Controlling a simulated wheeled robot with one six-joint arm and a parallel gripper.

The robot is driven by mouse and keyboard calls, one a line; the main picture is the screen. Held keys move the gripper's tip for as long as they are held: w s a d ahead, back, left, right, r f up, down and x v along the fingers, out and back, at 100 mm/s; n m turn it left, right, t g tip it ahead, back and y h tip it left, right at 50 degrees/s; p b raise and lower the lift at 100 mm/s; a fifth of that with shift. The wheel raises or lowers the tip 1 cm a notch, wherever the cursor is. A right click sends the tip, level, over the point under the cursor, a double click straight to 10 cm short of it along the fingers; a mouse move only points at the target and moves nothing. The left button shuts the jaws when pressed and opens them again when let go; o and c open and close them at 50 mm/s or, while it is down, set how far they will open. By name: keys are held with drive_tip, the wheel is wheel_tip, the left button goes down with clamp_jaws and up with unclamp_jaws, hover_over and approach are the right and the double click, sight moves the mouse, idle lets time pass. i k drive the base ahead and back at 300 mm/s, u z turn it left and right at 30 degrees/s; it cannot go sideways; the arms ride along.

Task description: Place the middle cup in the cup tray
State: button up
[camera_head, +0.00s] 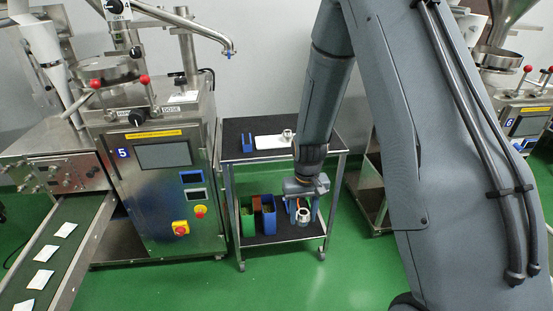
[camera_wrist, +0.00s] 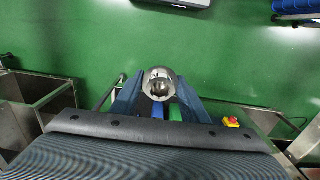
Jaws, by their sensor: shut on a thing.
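My gripper (camera_head: 302,207) is shut on a shiny metal cup (camera_head: 303,215) in front of the cart's right side. In the wrist view the cup (camera_wrist: 159,82) sits between the two grey-blue fingers, its round mouth facing the camera. The white cup tray (camera_head: 270,142) lies on the cart's black top shelf, above and behind the held cup in the head view. Another metal cup (camera_head: 288,134) stands at the tray's right end. My arm covers part of the shelf to the right of it.
A blue holder (camera_head: 247,143) stands left of the tray. The cart's lower shelf (camera_head: 270,238) carries a green bin (camera_head: 247,221), a brown box and a blue bin (camera_head: 268,216). Machine 5 (camera_head: 160,190) stands close on the left. Green floor in front is clear.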

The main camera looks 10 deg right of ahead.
sight(267, 143)
drive_tip(key=u, duration=0.5)
drive_tip(key=k, duration=0.6)
drive_tip(key=z, duration=0.1)
drive_tip(key=i, duration=0.5)
drive_tip(key=z, duration=0.65)
drive_tip(key=i, duration=1.05)
drive_tip(key=u, duration=0.6)
